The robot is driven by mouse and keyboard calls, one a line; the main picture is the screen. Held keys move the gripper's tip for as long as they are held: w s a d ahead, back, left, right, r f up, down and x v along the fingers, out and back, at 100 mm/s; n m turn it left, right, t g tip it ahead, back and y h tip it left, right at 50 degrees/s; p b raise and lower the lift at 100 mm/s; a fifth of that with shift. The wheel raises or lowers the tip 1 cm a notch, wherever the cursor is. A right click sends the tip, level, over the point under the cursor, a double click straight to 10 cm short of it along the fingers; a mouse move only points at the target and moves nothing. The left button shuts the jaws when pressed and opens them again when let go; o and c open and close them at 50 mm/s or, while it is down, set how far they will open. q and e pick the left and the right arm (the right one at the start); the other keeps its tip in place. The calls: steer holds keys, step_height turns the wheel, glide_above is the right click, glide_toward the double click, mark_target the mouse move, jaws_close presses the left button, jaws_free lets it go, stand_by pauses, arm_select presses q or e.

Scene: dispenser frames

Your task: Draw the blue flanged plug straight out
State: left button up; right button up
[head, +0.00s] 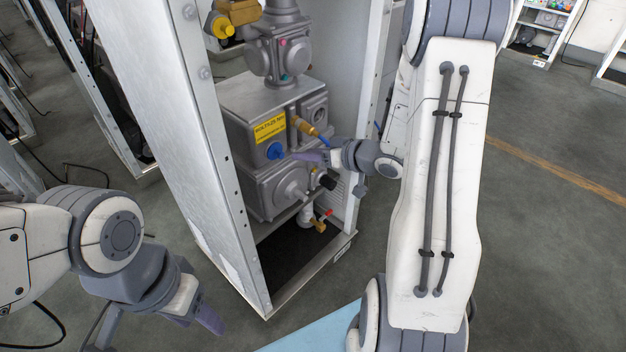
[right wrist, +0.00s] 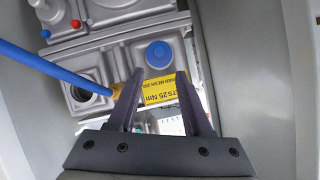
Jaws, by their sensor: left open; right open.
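The blue flanged plug (head: 275,151) sits in the front face of a grey housing (head: 240,125), left of the centre in the head view. In the right wrist view the round blue plug (right wrist: 159,54) lies just beyond my fingertips, roughly centred between them. My right gripper (head: 303,156) is open and reaches toward the plug from the right; its fingers also show in the wrist view (right wrist: 160,74). Nothing is between them, and they look apart from the plug. My left gripper (head: 155,335) is open and empty, low at the left, away from the housing.
A yellow label (head: 269,129) is close to the plug. A brass valve with a blue lever (head: 322,140) stands right of it; the lever crosses the left of the wrist view (right wrist: 55,68). A metal frame post (head: 190,130) rises at the left and a panel (head: 335,60) stands behind.

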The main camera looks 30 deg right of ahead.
mark_target(282, 156)
steer(key=shift+y, duration=0.3)
steer(key=b+x, duration=0.1)
steer(key=x, duration=0.1)
steer(key=b+x, duration=0.1)
steer(key=x, duration=0.2)
steer(key=f+b+x, duration=0.1)
steer(key=x, duration=0.2)
steer(key=shift+d+f, duration=0.15)
steer(key=shift+d, duration=0.05)
arm_select(q)
steer(key=shift+f+b, duration=0.35)
steer(key=shift+f, duration=1.95)
arm_select(e)
steer(key=shift+w+a+f, duration=0.15)
steer(key=shift+w+a, duration=0.15)
steer(key=shift+w, duration=0.3)
steer(key=shift+c, duration=0.3)
jaws_close()
arm_select(q)
steer(key=shift+r+p, duration=0.6)
arm_select(e)
steer(key=shift+s+d, duration=0.35)
steer(key=shift+s, duration=0.55)
steer(key=shift+s+d, duration=0.35)
steer(key=shift+s, duration=0.55)
steer(key=shift+s+d, duration=0.3)
steer(key=shift+s, duration=0.6)
